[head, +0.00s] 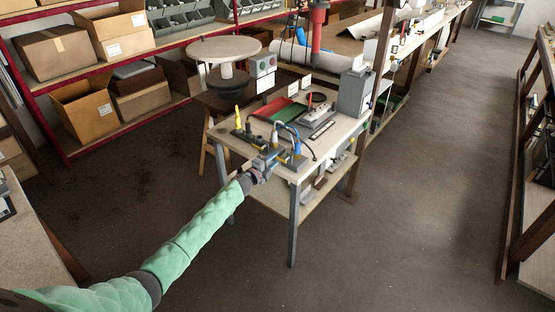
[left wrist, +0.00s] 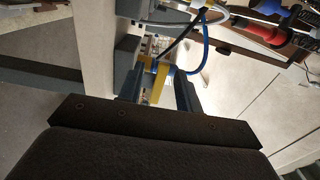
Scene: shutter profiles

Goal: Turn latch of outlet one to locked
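My left gripper (head: 268,161) is at the near left edge of the small work table (head: 337,131), beside the blue and yellow fittings (head: 297,147) there. In the left wrist view, the two dark fingers of my left gripper (left wrist: 160,92) stand apart, with a yellow piece (left wrist: 157,84) showing between them. I cannot tell whether either finger touches it. A blue hose (left wrist: 204,50) curves just past the fingertips. Which fitting is outlet one, and how its latch stands, is too small and partly hidden to tell. My right gripper is not in view.
A yellow upright part (head: 238,118) stands at the table's left corner. A red and green tray (head: 280,112) and a grey box (head: 355,92) are farther back. A round-topped stand (head: 223,49) is behind. Open floor lies right of the table.

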